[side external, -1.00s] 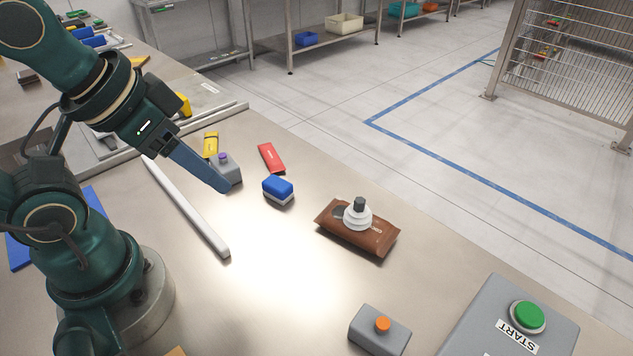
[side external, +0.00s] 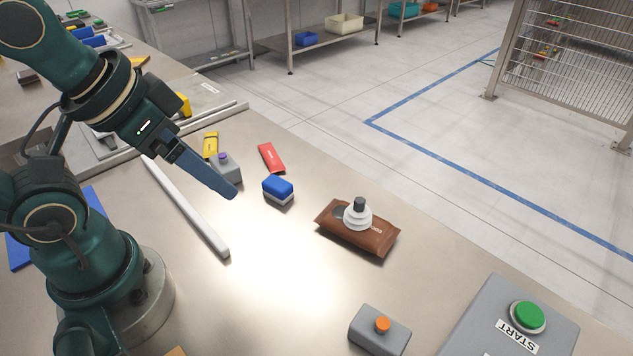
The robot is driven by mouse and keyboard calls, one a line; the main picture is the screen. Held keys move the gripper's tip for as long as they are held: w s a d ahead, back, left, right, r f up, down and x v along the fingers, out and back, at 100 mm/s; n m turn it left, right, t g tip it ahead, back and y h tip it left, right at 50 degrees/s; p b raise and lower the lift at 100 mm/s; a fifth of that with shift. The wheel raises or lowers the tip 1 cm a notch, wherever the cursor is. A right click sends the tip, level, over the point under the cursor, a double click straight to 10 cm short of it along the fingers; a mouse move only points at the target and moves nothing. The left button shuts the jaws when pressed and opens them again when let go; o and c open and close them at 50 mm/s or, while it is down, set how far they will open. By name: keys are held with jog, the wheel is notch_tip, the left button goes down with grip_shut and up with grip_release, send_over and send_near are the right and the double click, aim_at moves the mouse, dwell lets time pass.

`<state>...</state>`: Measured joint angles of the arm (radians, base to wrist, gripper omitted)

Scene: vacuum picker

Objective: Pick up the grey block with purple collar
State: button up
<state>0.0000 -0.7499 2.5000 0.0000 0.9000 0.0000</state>
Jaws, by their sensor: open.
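The grey block with purple collar (side external: 231,168) stands on the metal table, partly hidden behind my gripper's blue fingers. Its purple top shows above the fingers. My gripper (side external: 232,192) is open and angled down to the right, with its tips in front of the block in this view. From this side the fingers overlap, and I cannot tell the gap between them or their distance from the block. I see nothing held in them.
A red packet (side external: 271,157) and a yellow packet (side external: 210,145) lie behind. A white bar (side external: 185,205) runs along the left. A brown pouch (side external: 375,240) and a grey block with orange top (side external: 378,335) are further right.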

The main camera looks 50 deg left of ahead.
notch_tip(320, 180, up, 5)
jog(key=m+g+y, duration=0.4)
jog(key=m+y, duration=0.9)
jog(key=m, duration=0.6)
send_over(226, 165)
jog(key=d, duration=0.2)
jog(key=shift+m, duration=0.3)
notch_tip(226, 165, down, 18)
jog(key=shift+s+f, duration=0.1)
jog(key=shift+f, duration=0.4)
jog(key=shift+a+f, duration=0.15)
jog(key=shift+a, duration=0.1)
jog(key=shift+x, duration=2.25)
